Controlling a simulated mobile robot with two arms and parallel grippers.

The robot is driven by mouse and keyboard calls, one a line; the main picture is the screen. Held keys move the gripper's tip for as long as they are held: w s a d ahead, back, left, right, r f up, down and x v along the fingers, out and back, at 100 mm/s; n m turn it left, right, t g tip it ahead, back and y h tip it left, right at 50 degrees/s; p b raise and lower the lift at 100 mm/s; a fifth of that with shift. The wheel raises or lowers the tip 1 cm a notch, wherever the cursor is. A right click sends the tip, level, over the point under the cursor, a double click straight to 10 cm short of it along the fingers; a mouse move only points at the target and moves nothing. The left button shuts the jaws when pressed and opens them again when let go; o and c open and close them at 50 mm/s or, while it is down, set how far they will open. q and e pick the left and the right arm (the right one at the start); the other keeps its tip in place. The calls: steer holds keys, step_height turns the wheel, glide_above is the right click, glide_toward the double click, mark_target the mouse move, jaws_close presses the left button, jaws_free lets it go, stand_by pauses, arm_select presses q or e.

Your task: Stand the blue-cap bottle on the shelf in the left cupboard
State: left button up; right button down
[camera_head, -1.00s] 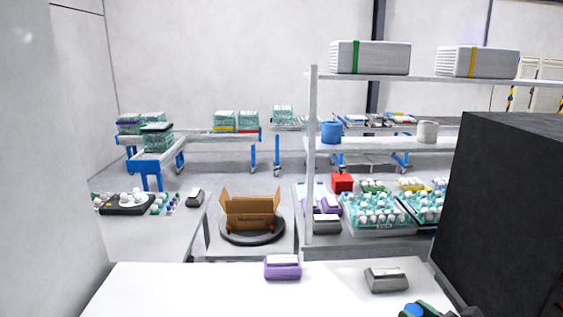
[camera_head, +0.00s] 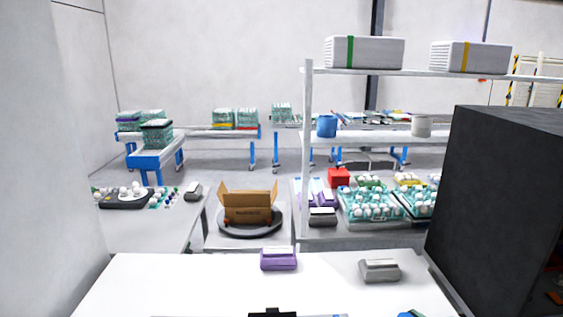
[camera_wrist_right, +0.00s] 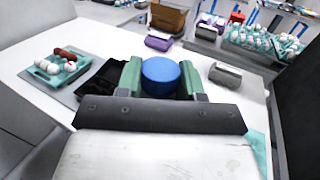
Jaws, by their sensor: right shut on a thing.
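The blue-cap bottle (camera_wrist_right: 161,76) is seen from above in the right wrist view, where only its round blue cap shows. My right gripper (camera_wrist_right: 161,80) has its two green fingers closed on either side of it. The bottle's body is hidden behind the gripper. In the head view only a small blue and green bit of the held bottle and gripper shows at the bottom edge. My left gripper is not in view. I cannot make out the left cupboard or its shelf in either view.
A white table (camera_head: 200,285) lies in front, with a purple device (camera_head: 278,259) and a grey device (camera_head: 380,270) on it. A tall black cabinet (camera_head: 490,200) stands at the right.

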steer(key=s+a+f+m+t+h+b, duration=0.2)
steer(key=s+a+f+m+h+b, duration=0.3)
steer(key=s+f+h+b, duration=0.3)
steer(key=s+a+f+b, duration=0.1)
steer(key=s+f+b, duration=0.1)
steer(key=s+f, duration=0.2)
steer(key=shift+s+f, duration=0.3)
steer(key=shift+s, duration=0.15)
